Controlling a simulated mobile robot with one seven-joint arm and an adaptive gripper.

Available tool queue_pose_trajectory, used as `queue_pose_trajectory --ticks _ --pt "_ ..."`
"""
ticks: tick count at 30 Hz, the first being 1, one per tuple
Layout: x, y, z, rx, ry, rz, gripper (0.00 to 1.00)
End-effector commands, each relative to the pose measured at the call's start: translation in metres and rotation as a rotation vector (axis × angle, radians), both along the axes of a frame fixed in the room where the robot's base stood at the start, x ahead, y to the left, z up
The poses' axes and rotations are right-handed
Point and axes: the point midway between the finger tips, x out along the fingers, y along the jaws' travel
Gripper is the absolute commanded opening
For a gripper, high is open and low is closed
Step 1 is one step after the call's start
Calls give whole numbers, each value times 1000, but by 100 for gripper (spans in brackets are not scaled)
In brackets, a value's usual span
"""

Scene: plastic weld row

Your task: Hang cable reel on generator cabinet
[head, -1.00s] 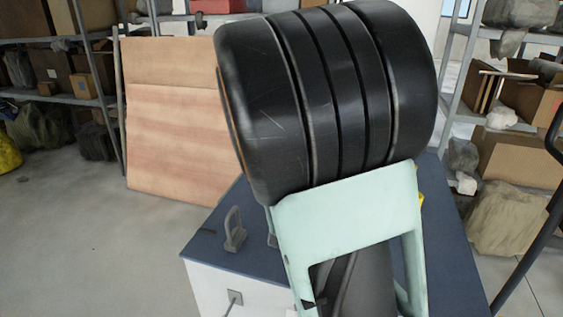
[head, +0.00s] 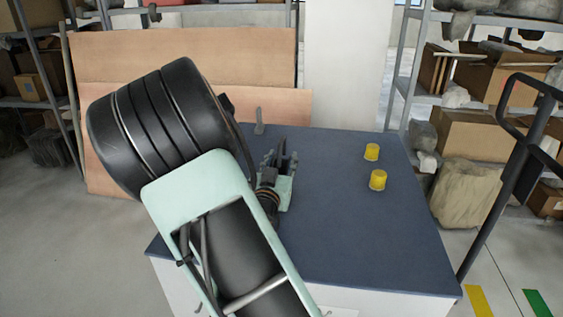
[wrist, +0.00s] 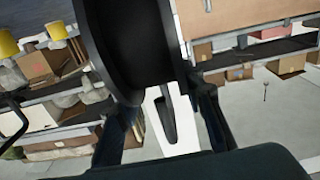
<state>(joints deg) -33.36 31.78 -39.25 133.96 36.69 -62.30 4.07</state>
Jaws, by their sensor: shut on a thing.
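The cable reel (wrist: 140,45) is a dark drum with a wide black flange, filling the upper middle of the wrist view. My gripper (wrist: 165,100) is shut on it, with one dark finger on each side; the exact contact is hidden. In the head view my gripper (head: 282,160) is above the rear left of the generator cabinet. My own arm covers much of that area, and I cannot clearly make out the reel there. The cabinet (head: 335,235) has a dark blue top and white sides. A small grey upright bracket (head: 259,121) stands near its back edge.
Two yellow caps (head: 372,152) (head: 378,180) stand on the right of the cabinet top. Plywood sheets (head: 190,55) and a white pillar (head: 345,65) are behind. Loaded shelves (head: 480,75) and a black handrail (head: 515,160) are at right. Open floor (head: 60,235) lies at left.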

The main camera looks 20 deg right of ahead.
Motion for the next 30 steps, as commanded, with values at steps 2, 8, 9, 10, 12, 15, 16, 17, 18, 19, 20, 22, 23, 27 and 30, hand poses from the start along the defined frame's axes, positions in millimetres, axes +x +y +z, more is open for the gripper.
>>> queue_pose_trajectory --ticks 2,8,9,10,12,15,16,17,18,19,20,22,23,27,30 --pt "1 -1 1 -3 -8 -1 0" --pt "1 0 2 -2 -8 -1 0" --pt "1 0 1 -2 -8 -1 0" --pt "1 0 0 -2 -8 -1 0" --pt "1 0 -2 -2 -8 -1 0" --pt "0 0 -5 -1 -1 0 40" --pt "0 0 -5 -1 -1 0 43" --pt "0 0 -5 -1 -1 0 46" --pt "0 0 -5 -1 -1 0 51" --pt "0 0 -5 -1 -1 0 53" --pt "0 0 -5 -1 -1 0 53" --pt "0 0 -5 -1 -1 0 53" --pt "0 0 -5 -1 -1 0 53" --pt "0 0 -4 -1 -1 0 53" --pt "0 0 -4 -2 2 0 53"
